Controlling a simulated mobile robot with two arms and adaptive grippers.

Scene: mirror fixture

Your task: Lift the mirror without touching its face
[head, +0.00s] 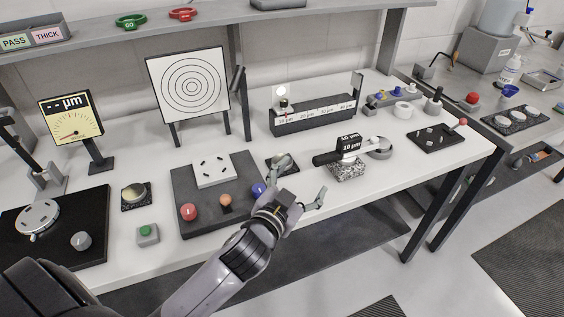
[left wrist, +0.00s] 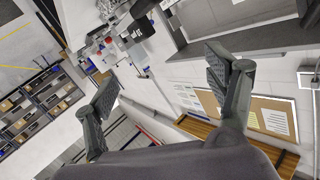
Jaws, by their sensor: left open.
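A round, shiny disc that looks like a mirror (head: 135,194) lies on a dark square pad at the left of the bench, face up. A second dark pad (head: 272,160) lies near the middle, and my gripper's finger hides part of it, so I cannot tell what rests there. A white plate with small dark pins (head: 214,171) sits on a dark grey board (head: 190,178) with red, orange and blue knobs. My left gripper (head: 302,180) is open and empty above the bench's front part, right of the board. Its spread fingers show in the left wrist view (left wrist: 160,78). My right gripper is not in view.
A target panel (head: 188,85) and a yellow dial gauge (head: 72,117) stand behind. A dark block with a printed scale (head: 314,112) stands at the back. A labelled black-handled tool rests on a speckled block (head: 347,169) to the right. The front edge right of my gripper is clear.

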